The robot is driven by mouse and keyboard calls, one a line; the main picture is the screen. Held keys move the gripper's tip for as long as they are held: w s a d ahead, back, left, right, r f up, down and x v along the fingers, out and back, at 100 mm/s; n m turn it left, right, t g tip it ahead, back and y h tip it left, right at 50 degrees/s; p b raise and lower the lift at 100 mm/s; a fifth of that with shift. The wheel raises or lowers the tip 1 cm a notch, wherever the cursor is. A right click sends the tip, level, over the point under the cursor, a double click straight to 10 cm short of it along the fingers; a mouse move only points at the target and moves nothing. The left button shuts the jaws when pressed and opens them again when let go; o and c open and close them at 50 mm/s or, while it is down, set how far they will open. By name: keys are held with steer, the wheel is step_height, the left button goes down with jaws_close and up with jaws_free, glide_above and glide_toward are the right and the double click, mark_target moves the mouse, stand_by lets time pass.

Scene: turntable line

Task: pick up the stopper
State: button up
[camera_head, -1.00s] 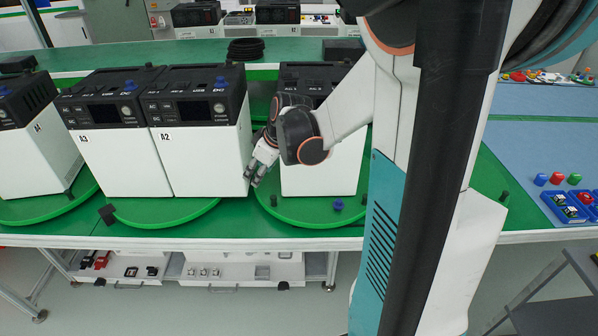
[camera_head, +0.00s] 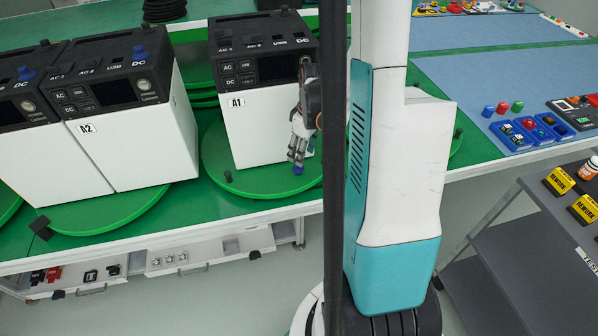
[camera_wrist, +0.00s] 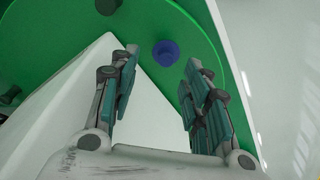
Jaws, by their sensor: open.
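The blue stopper (camera_wrist: 166,53) sits on the green turntable (camera_wrist: 203,48) in the wrist view, just beyond and between my fingertips, closer to the right one. In the head view the stopper (camera_head: 298,170) shows as a small blue spot at my fingertips, on the near part of the turntable (camera_head: 262,187) beside the white-and-black unit A1 (camera_head: 262,120). My gripper (camera_head: 297,160) points down there. In the wrist view my gripper (camera_wrist: 159,62) is open and empty, its fingers apart. I cannot tell the height left between fingertips and turntable.
A1's white body stands close to my left finger in the wrist view. A small black knob (camera_head: 228,176) sits on the turntable's rim. Unit A2 (camera_head: 130,125) stands on the left. Blue trays (camera_head: 520,136) lie on the right mat. A grey cart (camera_head: 530,240) stands at right.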

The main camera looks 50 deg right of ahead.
mark_target(298, 169)
steer(key=shift+w+a+f+b, duration=0.15)
steer(key=shift+f+b, duration=0.35)
steer(key=shift+f, duration=0.6)
steer(key=shift+w+a+f+b, duration=0.15)
steer(key=shift+f+b, duration=0.35)
steer(key=shift+f, duration=0.6)
steer(key=shift+a+f+b, duration=0.2)
steer(key=shift+f+b, duration=0.3)
steer(key=shift+f, duration=0.6)
steer(key=shift+r, duration=0.1)
steer(key=c, duration=0.6)
